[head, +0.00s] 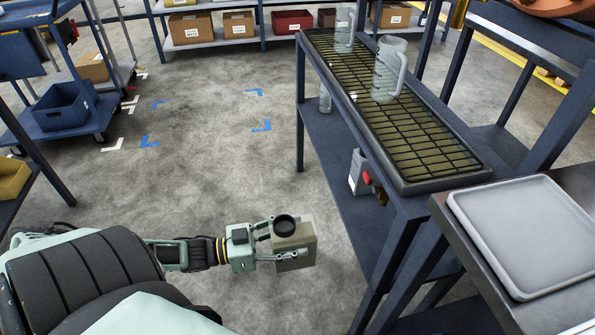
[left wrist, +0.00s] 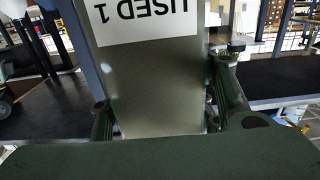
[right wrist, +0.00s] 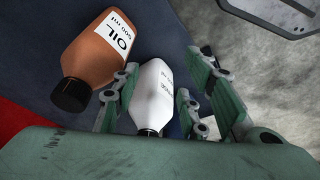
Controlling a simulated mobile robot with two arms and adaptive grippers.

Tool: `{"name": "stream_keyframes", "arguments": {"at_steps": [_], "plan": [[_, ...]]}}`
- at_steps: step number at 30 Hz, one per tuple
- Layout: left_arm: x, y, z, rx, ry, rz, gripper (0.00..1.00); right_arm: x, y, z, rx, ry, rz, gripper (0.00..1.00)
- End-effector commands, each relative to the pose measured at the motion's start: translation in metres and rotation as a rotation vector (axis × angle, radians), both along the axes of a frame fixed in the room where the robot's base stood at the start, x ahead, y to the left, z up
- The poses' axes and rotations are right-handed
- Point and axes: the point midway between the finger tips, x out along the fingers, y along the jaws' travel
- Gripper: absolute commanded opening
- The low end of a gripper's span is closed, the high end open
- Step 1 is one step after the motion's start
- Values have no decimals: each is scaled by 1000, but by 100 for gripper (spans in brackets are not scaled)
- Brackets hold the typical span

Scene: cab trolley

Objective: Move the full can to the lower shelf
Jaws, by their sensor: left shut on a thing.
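An olive, box-shaped can (head: 299,240) with a round black cap is in my left gripper (head: 283,244), held in the air over the floor, left of the trolley. In the left wrist view the can (left wrist: 160,85) shows a white label reading "USED 1", upside down, between the fingers. The dark blue trolley has a lower shelf (head: 328,160) under its grille-topped tray (head: 405,130). My right gripper (right wrist: 155,95) is out of the head view; its fingers stand apart on either side of a white bottle (right wrist: 152,95), with no clear contact.
A brown oil bottle (right wrist: 105,55) lies beside the white one. Clear jugs (head: 386,72) stand on the grille. A white container and red item (head: 367,179) are by the lower shelf. A grey tray (head: 525,230) is at right. The floor (head: 215,165) is clear.

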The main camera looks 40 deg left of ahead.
Motion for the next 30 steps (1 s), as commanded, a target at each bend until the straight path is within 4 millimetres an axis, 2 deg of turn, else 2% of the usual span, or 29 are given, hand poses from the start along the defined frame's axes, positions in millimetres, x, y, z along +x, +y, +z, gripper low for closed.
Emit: {"name": "stream_keyframes", "arguments": {"at_steps": [30], "plan": [[-37,30,3,-3,-7,0,4,0,-1,-51,-8,26,10,40]]}}
